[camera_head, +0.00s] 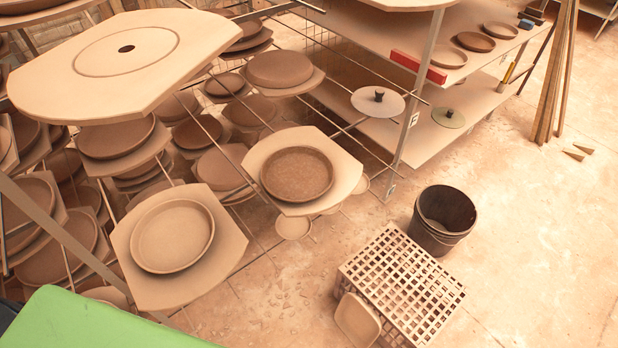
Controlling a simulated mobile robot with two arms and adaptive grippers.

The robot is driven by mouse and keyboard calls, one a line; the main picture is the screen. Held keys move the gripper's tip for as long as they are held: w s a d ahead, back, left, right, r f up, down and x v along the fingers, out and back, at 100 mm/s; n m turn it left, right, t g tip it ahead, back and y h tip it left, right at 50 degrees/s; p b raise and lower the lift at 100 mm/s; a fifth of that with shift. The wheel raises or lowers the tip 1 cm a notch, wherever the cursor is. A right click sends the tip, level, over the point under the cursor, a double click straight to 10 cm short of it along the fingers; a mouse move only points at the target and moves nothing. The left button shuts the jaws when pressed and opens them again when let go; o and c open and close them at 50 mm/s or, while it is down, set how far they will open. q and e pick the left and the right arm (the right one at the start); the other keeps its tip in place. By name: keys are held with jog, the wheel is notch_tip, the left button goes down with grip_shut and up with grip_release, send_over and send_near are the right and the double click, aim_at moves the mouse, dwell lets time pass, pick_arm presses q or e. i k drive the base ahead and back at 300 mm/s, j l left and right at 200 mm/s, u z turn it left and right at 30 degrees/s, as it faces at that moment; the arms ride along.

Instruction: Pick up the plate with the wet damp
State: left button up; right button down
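A round plate (297,174) with a darker, speckled brown surface lies on a pale angular board (344,182) at the centre, on the end of a metal rack. It looks darker than the plate near it, as if damp. A lighter tan plate (172,235) lies on another pale board (226,252) in front and to the left. Neither of my grippers shows in this view.
More plates on boards (118,140) crowd the rack at left, under a large board with a hole (195,45). A shelf unit (440,135) stands behind. A black bucket (441,220) and slatted crate (405,285) stand on the floor; the right floor is mostly clear.

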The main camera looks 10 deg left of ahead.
aim_at(292, 174)
jog(key=l+z, duration=0.1)
jog(key=l, duration=0.35)
jog(key=i+l, duration=0.1)
jog(key=l, duration=0.4)
jog(key=l+z, duration=0.15)
jog(key=l, duration=0.3)
jog(key=i, duration=0.05)
